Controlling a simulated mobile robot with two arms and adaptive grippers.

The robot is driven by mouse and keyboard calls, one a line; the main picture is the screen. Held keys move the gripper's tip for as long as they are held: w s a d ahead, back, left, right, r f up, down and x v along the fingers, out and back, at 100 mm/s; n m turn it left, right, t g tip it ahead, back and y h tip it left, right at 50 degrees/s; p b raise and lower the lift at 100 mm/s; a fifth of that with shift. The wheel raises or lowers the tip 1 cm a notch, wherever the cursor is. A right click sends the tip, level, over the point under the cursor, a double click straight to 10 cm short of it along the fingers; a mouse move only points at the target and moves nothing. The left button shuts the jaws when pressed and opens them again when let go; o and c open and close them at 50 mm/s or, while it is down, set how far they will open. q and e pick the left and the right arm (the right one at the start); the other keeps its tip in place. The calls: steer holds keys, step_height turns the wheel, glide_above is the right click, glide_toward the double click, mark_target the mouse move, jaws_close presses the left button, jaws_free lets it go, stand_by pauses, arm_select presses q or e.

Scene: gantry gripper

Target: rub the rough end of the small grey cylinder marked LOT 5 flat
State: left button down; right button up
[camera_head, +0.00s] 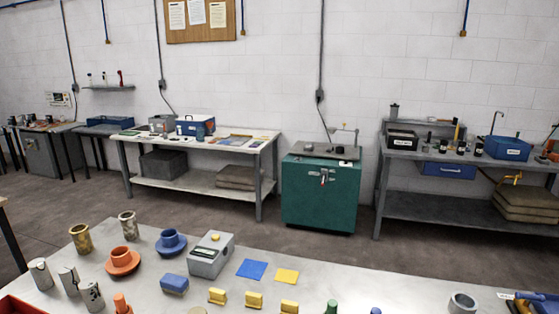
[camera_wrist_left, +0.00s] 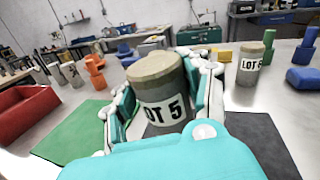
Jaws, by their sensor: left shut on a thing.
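In the left wrist view my left gripper (camera_wrist_left: 160,97) has its two teal-and-white fingers closed on either side of a small grey cylinder (camera_wrist_left: 160,82). The cylinder is upright, with its LOT 5 label facing the camera and its tan-grey top end showing. Its lower end is hidden by the gripper. A dark grey sheet (camera_wrist_left: 262,145) and a green sheet (camera_wrist_left: 72,135) lie on the table below and around it. I cannot tell whether the cylinder touches either. My grippers do not show in the head view, and the right one is in neither view.
Another labelled cylinder (camera_wrist_left: 245,66) stands to the right, its number unclear. A red tray (camera_wrist_left: 25,110) and an orange piece (camera_wrist_left: 95,72) are to the left. In the head view, metal cylinders (camera_head: 70,280), a grey box (camera_head: 211,257) and yellow blocks (camera_head: 254,300) stand on the table.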

arm_select(q)
steer(key=n+b, duration=0.2)
steer(key=n, duration=0.2)
steer(key=n+b, duration=0.3)
steer(key=n, duration=0.2)
steer(key=n+b, duration=0.2)
steer(key=n, duration=0.2)
steer(key=shift+f, duration=0.3)
steer(key=n, duration=0.3)
steer(key=shift+r+n, duration=0.3)
steer(key=shift+r, duration=0.05)
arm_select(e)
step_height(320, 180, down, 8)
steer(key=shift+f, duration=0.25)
arm_select(q)
steer(key=m+p, duration=0.2)
steer(key=m, duration=0.3)
steer(key=m+p, duration=0.3)
steer(key=m, duration=0.2)
steer(key=m+p, duration=0.3)
steer(key=m, duration=0.2)
steer(key=shift+r, duration=0.3)
steer(key=m, duration=0.3)
steer(key=shift+f+p, duration=0.25)
steer(key=shift+p, duration=0.05)
steer(key=shift+f, duration=0.1)
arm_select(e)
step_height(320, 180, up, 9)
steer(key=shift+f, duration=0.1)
